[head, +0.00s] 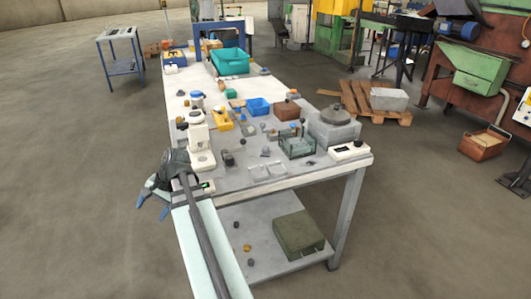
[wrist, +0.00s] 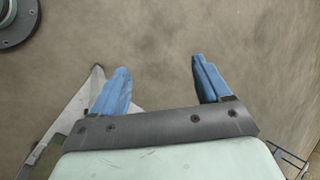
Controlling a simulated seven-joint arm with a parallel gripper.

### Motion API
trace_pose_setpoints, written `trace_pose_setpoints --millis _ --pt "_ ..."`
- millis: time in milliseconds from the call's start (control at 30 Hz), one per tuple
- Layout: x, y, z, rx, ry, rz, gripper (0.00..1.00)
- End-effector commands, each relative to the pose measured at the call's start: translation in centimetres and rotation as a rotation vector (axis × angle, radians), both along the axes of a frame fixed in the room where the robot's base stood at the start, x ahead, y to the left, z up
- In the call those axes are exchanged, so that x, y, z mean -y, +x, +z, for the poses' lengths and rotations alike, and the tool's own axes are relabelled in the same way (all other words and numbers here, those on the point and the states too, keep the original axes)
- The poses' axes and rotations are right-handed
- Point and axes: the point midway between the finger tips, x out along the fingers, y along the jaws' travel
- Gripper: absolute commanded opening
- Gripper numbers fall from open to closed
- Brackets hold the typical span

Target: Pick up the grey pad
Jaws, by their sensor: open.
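I cannot tell for certain which item is the grey pad; several small grey items lie on the long table (head: 235,178), including a small grey piece (head: 265,153) near its middle. My gripper (head: 152,208) is off the table's left edge at the near end, with its blue fingers pointing down and left. In the wrist view my gripper (wrist: 159,68) is open and empty, with only bare floor between and beyond its fingers. No pad shows in the wrist view.
A white microscope-like device (head: 201,145) stands at the table's left edge, near my gripper. A wire basket (head: 297,146), a blue bin (head: 258,107), a teal crate (head: 230,61) and a round grey weight on a block (head: 334,124) crowd the top. A dark green box (head: 299,236) sits on the lower shelf.

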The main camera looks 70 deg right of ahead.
Motion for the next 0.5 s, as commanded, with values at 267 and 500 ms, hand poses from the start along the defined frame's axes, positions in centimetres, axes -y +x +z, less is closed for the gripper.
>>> trace_pose_setpoints --millis 267,500 --pt "5.7 -3.4 6.5 0.068 -0.09 -0.065 0.77" --pt "11.9 -10.4 7.4 0.022 -0.362 0.029 0.77"
